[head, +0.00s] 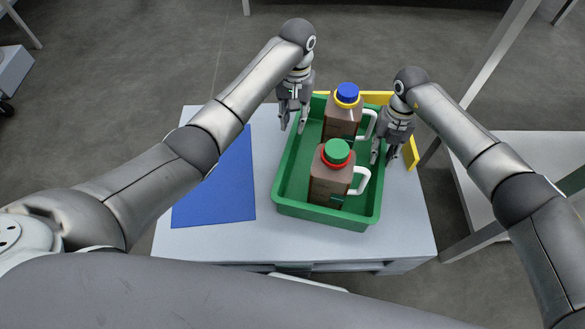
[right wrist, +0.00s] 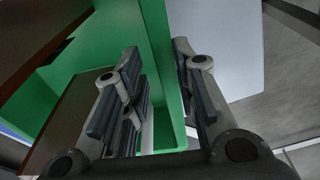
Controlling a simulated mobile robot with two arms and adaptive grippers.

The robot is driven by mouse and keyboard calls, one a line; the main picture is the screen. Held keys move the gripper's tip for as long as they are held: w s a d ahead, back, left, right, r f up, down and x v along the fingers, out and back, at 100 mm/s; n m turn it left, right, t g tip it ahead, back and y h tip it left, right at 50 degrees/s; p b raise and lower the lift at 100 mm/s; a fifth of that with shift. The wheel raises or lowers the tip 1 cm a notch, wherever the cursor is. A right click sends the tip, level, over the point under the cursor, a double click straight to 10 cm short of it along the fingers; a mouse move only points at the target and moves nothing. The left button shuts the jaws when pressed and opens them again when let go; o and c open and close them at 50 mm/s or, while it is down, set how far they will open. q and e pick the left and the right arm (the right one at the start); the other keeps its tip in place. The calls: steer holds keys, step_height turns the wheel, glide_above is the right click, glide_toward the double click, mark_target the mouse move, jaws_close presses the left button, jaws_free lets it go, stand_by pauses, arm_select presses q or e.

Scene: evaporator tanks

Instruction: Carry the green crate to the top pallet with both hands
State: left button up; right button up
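The green crate (head: 327,217) sits level on a light grey surface (head: 405,240). It holds a brown jug with a blue cap (head: 347,94) at the back and one with a green cap (head: 337,152) in front. My left gripper (head: 294,124) is open at the crate's left wall near the back, fingers pointing down. My right gripper (head: 382,155) is at the right wall. In the right wrist view the right gripper (right wrist: 162,95) is open, with the green wall (right wrist: 160,50) between its fingers. Whether the left fingers straddle the wall is unclear.
A blue mat (head: 220,185) lies left of the crate. Yellow edging (head: 411,153) runs behind and right of it. A pale platform with metal posts (head: 535,150) stands at the right. Grey floor (head: 140,60) is open at the back left.

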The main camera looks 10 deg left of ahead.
steer(key=r, duration=0.5)
steer(key=w+r, duration=0.1)
steer(key=r, duration=0.1)
steer(key=shift+r, duration=0.2)
steer(key=shift+s, duration=0.1)
